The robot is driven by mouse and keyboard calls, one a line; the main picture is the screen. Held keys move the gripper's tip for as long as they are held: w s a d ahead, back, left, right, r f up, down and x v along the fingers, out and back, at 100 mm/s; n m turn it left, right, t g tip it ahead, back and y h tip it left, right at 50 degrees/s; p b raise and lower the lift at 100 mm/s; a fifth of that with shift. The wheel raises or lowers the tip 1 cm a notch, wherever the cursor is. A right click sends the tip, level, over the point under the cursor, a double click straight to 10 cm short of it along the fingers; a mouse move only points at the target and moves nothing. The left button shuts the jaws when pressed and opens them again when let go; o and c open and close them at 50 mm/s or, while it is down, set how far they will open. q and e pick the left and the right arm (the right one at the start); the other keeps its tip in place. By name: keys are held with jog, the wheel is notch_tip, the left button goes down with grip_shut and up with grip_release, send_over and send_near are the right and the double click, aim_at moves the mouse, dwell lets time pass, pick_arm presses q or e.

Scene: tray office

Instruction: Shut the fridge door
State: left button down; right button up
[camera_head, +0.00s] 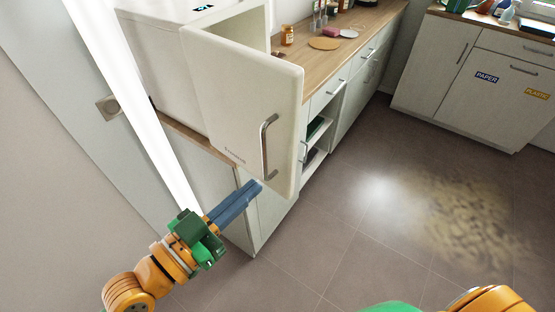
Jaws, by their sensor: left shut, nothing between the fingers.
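The fridge (157,62) is a white box on the counter at the upper left. Its white door (240,120) stands open, swung out toward me, with a grey bar handle (266,148) near its right edge. My left gripper (257,187) has blue-grey fingers that are shut and empty. The fingertips are at the lower edge of the door, below and left of the handle; I cannot tell whether they touch it. Part of my right arm (487,300) shows at the bottom right edge, but its gripper is out of view.
A wooden counter (345,50) with a jar (287,35), a round board (324,43) and a pink item (332,31) runs back to the right. Cabinets with bin labels (487,77) stand at the upper right. The tiled floor (360,220) is clear.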

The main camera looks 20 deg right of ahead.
aim_at(288, 156)
pick_arm(q)
jog(key=p+x, duration=0.1)
jog(key=x, duration=0.6)
jog(key=shift+w+d+r+p, duration=0.1)
jog(key=shift+d+r+p, duration=0.1)
jog(key=shift+p, duration=0.2)
jog(key=shift+w+d+f, duration=0.1)
jog(key=shift+w+d, duration=0.1)
jog(key=shift+d, duration=0.1)
